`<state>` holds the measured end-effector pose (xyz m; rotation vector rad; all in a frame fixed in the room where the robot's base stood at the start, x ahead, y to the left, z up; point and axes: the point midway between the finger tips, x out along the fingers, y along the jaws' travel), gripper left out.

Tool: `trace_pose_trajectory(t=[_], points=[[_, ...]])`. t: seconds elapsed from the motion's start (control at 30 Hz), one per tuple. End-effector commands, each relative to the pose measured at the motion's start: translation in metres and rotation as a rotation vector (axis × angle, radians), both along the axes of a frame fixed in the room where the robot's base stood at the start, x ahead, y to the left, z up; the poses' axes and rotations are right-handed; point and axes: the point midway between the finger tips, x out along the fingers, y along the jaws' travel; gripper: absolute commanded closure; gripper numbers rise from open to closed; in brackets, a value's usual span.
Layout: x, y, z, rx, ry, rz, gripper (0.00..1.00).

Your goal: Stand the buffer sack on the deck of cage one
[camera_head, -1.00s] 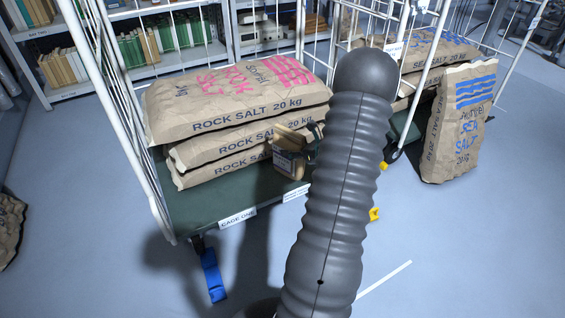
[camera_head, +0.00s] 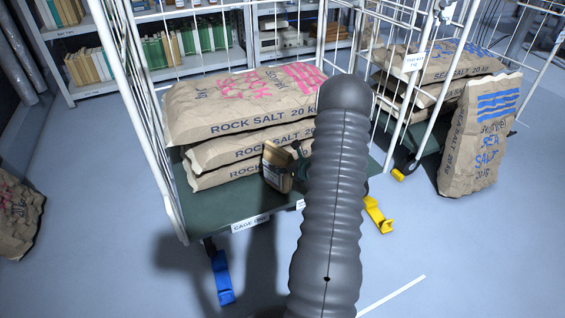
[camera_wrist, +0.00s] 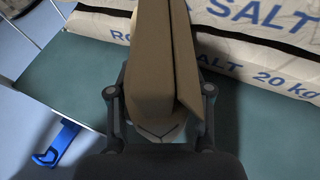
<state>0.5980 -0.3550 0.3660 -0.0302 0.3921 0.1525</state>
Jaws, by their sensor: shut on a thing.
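A small brown paper sack with a pale label, the buffer sack (camera_head: 277,168), is held in my gripper (camera_head: 300,165). In the wrist view the sack (camera_wrist: 152,70) sits between the two fingers of my gripper (camera_wrist: 158,100), which are shut on it. It is over the front part of the green deck (camera_head: 205,212) of cage one, in front of the stacked rock salt sacks (camera_head: 240,105). I cannot tell whether its bottom touches the deck (camera_wrist: 75,75). My dark ribbed arm hides the right part of the deck and stack.
Cage one has white wire sides (camera_head: 140,110) and a blue brake pedal (camera_head: 222,278). A second cage with sea salt sacks (camera_head: 440,65) stands right, with a sea salt sack (camera_head: 480,135) leaning by it. A yellow pedal (camera_head: 378,214) is near my arm. Another sack (camera_head: 18,215) lies far left.

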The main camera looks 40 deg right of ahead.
Motion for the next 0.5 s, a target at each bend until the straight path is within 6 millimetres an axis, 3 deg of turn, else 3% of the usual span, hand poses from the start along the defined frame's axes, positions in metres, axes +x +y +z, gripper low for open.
trace_pose_trajectory(t=[0.2,0.5], points=[[0.000,0.000,-0.024,0.000,-0.003,0.000,1.00],[0.001,-0.001,-0.025,-0.003,-0.004,0.000,1.00]])
